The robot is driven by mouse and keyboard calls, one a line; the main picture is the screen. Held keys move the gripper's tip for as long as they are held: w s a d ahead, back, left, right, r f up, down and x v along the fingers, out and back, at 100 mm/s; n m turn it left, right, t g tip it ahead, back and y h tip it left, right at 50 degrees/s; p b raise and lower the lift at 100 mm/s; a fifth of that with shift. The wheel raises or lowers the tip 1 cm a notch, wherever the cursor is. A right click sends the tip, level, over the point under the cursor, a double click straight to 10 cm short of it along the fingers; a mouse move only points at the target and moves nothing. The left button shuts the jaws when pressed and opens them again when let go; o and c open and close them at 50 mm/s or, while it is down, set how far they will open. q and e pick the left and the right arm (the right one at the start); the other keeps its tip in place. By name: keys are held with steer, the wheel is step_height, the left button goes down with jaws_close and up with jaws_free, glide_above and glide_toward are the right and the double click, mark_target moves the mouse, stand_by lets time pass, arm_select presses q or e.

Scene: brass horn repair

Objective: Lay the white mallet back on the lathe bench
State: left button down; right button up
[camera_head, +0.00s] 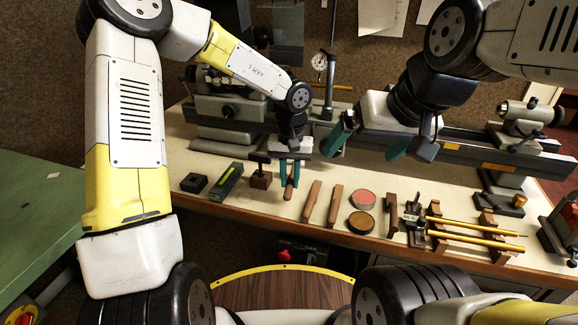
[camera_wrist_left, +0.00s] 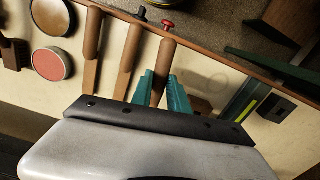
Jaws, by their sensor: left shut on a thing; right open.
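My left gripper (camera_head: 290,170) points down over the front part of the lathe bench (camera_head: 232,208). Its teal fingers are shut on a wooden handle (camera_head: 289,190). In the left wrist view, the handle (camera_wrist_left: 164,62) stands out between the fingertips (camera_wrist_left: 161,88) towards the bench's front edge. The tool's other end is hidden by my gripper, and no white mallet head shows in either view. I cannot tell whether the tool touches the bench. My right gripper (camera_head: 370,140) is open and empty above the bench, further right, near the lathe bed.
Two wooden-handled tools (camera_head: 311,201) (camera_head: 335,204) lie just right of the held one. A red-topped tin (camera_head: 363,199) and a brown round tin (camera_head: 361,222) follow. A small block (camera_head: 261,179) and a green box (camera_head: 226,181) stand left. Brass tubes (camera_head: 475,234) rest on supports at right.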

arm_select(q)
steer(key=shift+w, duration=0.1)
stand_by(0.3)
steer(key=shift+f, duration=3.15)
steer(key=c, duration=1.2)
jaws_free()
